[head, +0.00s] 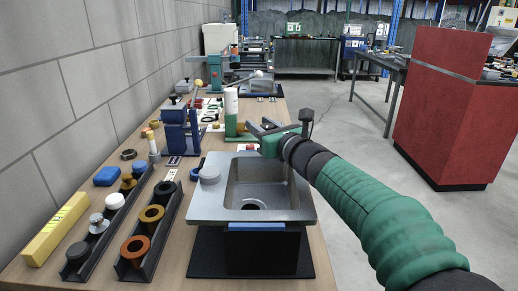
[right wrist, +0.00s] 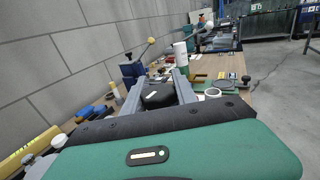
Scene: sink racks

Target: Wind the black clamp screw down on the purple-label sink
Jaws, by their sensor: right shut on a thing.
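My right gripper (head: 259,125) reaches in from the right, past the sink's far edge. In the right wrist view its fingers (right wrist: 157,84) are closed around a black rounded piece (right wrist: 158,97) with a small white mark, which looks like the black clamp screw. In the head view the fingers and wrist hide that piece. My left gripper is not in view.
Two dark racks with rings and plugs (head: 150,228) and a yellow block (head: 56,226) lie left of the sink. A blue vise-like fixture (head: 181,133) and a white-and-green cylinder (head: 231,107) stand beyond. A red cabinet (head: 440,110) stands across the open floor at right.

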